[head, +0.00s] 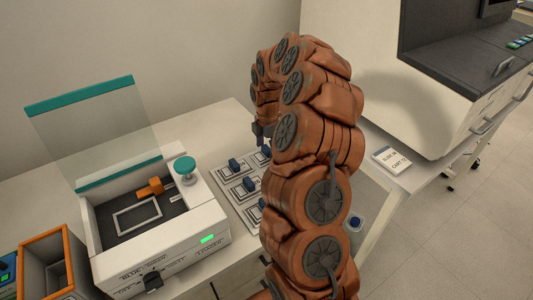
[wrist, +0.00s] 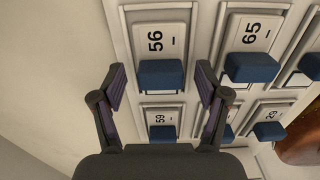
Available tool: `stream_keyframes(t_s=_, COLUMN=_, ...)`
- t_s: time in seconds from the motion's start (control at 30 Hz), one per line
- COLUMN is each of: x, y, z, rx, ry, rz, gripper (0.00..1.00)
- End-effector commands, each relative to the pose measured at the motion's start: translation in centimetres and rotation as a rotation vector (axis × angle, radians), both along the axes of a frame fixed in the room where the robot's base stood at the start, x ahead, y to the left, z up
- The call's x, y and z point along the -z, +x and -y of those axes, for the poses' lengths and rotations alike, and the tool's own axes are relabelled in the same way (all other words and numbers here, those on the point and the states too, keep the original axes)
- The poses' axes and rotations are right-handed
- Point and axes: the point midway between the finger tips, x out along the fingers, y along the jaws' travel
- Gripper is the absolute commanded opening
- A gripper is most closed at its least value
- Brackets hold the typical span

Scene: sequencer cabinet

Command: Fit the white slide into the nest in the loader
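Several white slides with blue grips sit in a light rack (head: 222,180) right of the loader (head: 185,258). In the wrist view, a slide marked 56 (wrist: 157,40) is straight ahead, with slides marked 65 (wrist: 247,34) and 59 (wrist: 159,116) nearby. My gripper (wrist: 160,88) is open and empty, its fingers on either side of the 56 slide's blue grip; I cannot tell how far above it. In the head view, my gripper (head: 262,132) is partly hidden behind my arm. The nest (head: 140,225) is a pale rectangular frame in the loader's dark recess and looks empty.
The loader's clear lid (head: 95,130) stands open. An orange block (head: 152,187) and a teal knob (head: 185,167) sit by the nest. An orange-rimmed box (head: 42,240) stands at left. A printed card (head: 391,159) lies at right. My arm hides part of the rack.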

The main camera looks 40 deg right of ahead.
Motion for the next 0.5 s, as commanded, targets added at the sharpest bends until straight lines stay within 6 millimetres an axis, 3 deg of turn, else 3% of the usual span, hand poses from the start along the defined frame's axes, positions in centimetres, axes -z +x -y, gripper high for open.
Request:
stream_keyframes(t_s=0.07, x=0.02, y=-0.01, z=-0.01, rx=0.000, ry=0.000, rz=0.000, gripper=0.65)
stream_keyframes(t_s=0.5, x=0.02, y=-0.03, z=-0.03, rx=0.000, ry=0.001, rz=-0.002, gripper=0.19)
